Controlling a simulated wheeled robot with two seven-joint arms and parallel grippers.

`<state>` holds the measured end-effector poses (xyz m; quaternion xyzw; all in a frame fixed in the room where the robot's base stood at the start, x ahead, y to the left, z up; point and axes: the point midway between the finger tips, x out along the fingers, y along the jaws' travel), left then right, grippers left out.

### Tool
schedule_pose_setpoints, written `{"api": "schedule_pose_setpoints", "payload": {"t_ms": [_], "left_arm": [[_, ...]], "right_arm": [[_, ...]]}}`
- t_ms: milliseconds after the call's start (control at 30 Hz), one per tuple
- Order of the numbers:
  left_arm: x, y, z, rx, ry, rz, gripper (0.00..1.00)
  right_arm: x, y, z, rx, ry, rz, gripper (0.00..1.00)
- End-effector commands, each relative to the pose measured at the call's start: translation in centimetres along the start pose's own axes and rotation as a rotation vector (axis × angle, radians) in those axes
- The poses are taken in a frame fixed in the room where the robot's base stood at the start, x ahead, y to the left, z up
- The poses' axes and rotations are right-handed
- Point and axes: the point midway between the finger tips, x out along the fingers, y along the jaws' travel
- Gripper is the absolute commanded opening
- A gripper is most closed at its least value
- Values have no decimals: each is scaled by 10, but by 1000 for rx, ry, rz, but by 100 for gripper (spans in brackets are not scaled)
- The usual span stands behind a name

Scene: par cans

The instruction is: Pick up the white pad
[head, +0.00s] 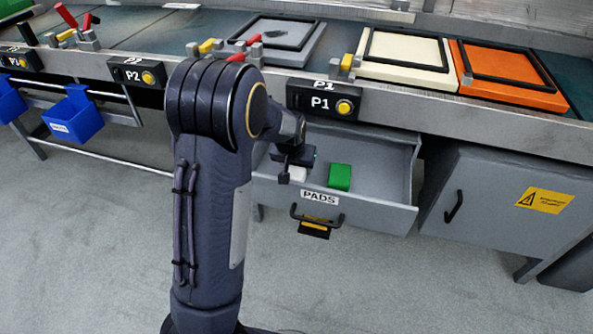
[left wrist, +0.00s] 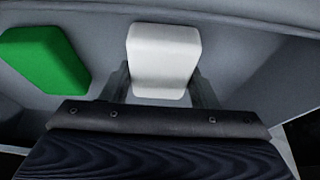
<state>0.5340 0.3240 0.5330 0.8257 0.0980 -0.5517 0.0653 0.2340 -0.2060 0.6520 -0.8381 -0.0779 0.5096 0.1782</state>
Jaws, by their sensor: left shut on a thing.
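The white pad (left wrist: 164,58) is a small rounded block between the two fingers of my left gripper in the left wrist view. In the head view a bit of the white pad (head: 297,173) shows below my left gripper (head: 290,172), inside the open drawer; the arm hides part of it. My left gripper is shut on the white pad. The drawer (head: 378,190) is grey and labelled PADS. My right gripper is not in view.
A green pad (head: 339,177) lies in the drawer to the right of the white pad. The drawer's walls surround both. Above is a bench with a P1 button box (head: 322,102), a white framed panel (head: 405,58) and an orange one (head: 507,76). A cabinet (head: 500,198) stands at right.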

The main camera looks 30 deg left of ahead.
Motion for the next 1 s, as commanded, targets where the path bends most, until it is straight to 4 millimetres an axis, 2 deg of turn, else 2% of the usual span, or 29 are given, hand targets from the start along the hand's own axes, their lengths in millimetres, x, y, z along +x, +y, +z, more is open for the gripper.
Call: {"api": "schedule_pose_setpoints", "payload": {"t_ms": [300,467,633,900,1000], "left_arm": [[-1,0,-1,0,1,0,32],[-12,0,-5,0,3,1,32],[-35,0,-15,1,4,1,32],[-101,-30,-3,-3,4,3,32],[-117,-44,9,-4,1,3,32]], "right_arm": [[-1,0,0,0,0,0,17],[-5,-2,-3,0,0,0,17],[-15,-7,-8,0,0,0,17],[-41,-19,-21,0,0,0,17],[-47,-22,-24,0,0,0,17]]}}
